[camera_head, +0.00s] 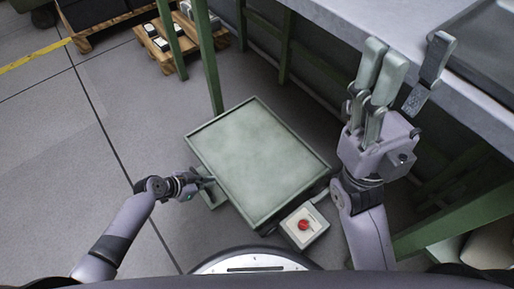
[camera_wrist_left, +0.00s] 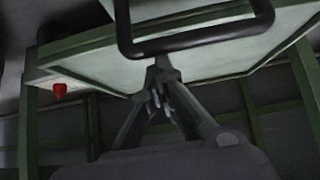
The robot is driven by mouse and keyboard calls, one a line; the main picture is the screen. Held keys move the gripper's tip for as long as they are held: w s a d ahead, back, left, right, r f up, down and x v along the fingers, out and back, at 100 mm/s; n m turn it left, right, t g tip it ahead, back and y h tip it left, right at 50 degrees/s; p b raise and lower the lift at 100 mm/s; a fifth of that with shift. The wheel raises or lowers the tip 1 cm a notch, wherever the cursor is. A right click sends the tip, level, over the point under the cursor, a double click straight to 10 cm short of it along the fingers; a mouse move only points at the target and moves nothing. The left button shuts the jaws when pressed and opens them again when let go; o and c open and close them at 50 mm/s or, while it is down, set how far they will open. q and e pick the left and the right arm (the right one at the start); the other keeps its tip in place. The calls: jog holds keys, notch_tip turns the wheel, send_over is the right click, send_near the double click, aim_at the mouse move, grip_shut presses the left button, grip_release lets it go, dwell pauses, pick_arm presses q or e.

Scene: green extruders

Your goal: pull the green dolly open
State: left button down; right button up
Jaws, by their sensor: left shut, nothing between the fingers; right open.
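The green dolly (camera_head: 262,165) is a low, flat-topped green unit on the floor in the middle of the head view. In the left wrist view its pale panel with green edges (camera_wrist_left: 205,62) fills the upper part, with a dark bar handle (camera_wrist_left: 195,40) across it. My left gripper (camera_head: 208,183) is at the dolly's left edge, shut and empty. In the left wrist view its fingertips (camera_wrist_left: 162,66) are close below the handle bar; whether they touch it I cannot tell. My right gripper (camera_head: 408,55) is open and empty, raised at the right by the workbench.
A box with a red button (camera_head: 303,225) is at the dolly's lower right corner; the button also shows in the left wrist view (camera_wrist_left: 60,91). The grey workbench (camera_head: 478,100) and green posts (camera_head: 208,60) bound the right and back. Pallets (camera_head: 165,55) stand behind. The left floor is clear.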

pick_arm(q)
jog(key=s+a, duration=0.5)
jog(key=a, duration=0.2)
jog(key=shift+s+a+f+b, duration=0.15)
jog(key=shift+s+b, duration=0.05)
jog(key=shift+b, duration=0.25)
jog(key=v, duration=1.2)
